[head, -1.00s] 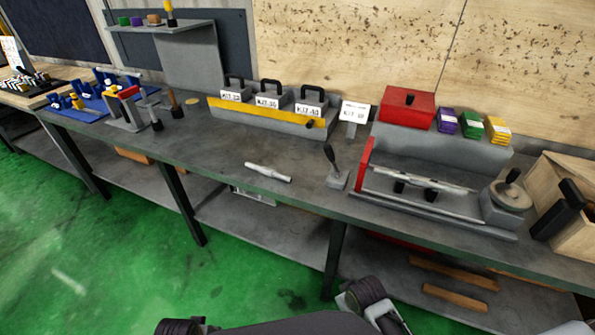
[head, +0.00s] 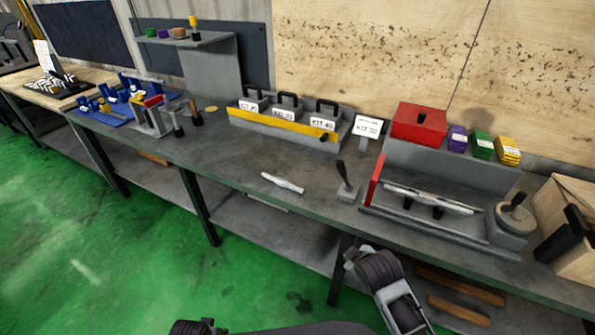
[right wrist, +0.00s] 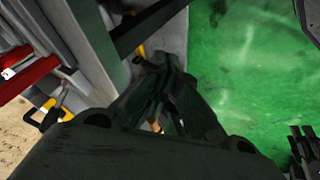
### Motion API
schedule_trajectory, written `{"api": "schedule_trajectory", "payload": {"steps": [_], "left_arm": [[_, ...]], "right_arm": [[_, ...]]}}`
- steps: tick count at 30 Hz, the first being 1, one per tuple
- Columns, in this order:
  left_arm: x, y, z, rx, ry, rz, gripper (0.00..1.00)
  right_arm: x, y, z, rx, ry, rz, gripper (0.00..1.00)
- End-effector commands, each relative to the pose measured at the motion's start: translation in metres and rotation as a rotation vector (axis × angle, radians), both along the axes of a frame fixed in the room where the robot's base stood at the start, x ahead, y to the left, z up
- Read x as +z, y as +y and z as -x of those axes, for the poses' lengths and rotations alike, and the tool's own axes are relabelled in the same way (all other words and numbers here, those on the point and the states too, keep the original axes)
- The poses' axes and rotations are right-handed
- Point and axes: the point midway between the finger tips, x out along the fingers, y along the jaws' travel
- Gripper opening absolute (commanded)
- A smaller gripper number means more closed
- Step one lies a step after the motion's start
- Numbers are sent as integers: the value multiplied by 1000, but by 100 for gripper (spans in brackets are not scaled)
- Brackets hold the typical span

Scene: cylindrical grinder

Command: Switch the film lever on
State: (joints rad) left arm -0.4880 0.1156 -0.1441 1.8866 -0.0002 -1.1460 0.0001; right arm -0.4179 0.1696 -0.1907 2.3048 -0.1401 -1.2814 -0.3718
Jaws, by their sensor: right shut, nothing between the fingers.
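A small lever with a black handle (head: 343,174) on a grey base stands upright on the bench, left of the grinder's red end plate. It may be the film lever; no label is readable on it. My right arm comes in at the bottom, in front of the bench edge. My right gripper (right wrist: 165,100) shows in the right wrist view with its dark fingers together and nothing between them. It is well apart from the lever.
A pale spindle (head: 283,183) lies left of the lever. The grinder bed (head: 440,229) holds a shaft at the right, with a round wheel (head: 515,216). A kit rack (head: 285,127) stands behind. The bench front edge lies between my arm and these things.

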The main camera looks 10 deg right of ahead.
Motion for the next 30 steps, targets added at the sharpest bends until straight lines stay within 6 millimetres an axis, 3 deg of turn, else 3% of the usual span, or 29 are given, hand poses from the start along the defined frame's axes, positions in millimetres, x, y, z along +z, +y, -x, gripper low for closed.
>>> {"api": "schedule_trajectory", "payload": {"steps": [14, 30], "left_arm": [[-87, 7, 25, -5, 31, -8, 42], [-175, 19, 73, -13, 63, -16, 42]], "right_arm": [[24, 3, -48, 186, -142, 183, 0], [43, 9, -96, 378, -280, 405, 0]]}}
